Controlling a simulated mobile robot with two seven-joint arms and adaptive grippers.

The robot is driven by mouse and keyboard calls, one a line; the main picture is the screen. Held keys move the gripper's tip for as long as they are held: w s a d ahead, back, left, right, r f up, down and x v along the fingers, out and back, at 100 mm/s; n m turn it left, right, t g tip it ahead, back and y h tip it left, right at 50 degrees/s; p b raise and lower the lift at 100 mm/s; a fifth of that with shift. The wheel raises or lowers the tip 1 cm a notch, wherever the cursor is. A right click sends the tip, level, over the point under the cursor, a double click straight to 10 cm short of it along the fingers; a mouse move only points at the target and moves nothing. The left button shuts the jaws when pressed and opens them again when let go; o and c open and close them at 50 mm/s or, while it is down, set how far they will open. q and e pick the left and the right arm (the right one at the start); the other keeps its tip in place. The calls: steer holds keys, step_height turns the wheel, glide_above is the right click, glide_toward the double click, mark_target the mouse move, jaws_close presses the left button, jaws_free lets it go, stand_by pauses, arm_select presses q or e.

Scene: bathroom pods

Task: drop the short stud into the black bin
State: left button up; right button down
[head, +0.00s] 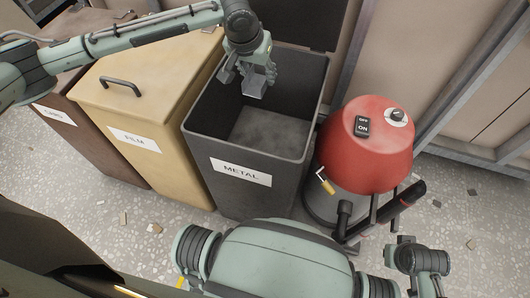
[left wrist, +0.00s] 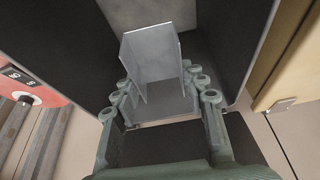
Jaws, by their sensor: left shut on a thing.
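The short stud is a grey metal channel piece (left wrist: 153,60). My left gripper (left wrist: 160,100) is shut on it, with fingers on both sides of the stud in the left wrist view. In the head view my left gripper (head: 258,76) points down over the open black bin (head: 204,140), which is labelled METAL. The stud shows there as a small grey piece (head: 253,90) below the fingers, above the bin floor. The visible bin floor looks empty. My right gripper (head: 432,285) is at the lower right edge, mostly cut off.
A tan bin (head: 160,85) with a closed lid and a brown bin (head: 95,135) stand left of the black bin. A red-topped vacuum (head: 365,145) stands close on its right. A wall is behind. Small chips lie on the speckled floor.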

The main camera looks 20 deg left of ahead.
arm_select(q)
steer(key=o, duration=1.3)
steer(key=shift+c, duration=0.2)
steer(key=v, duration=1.2)
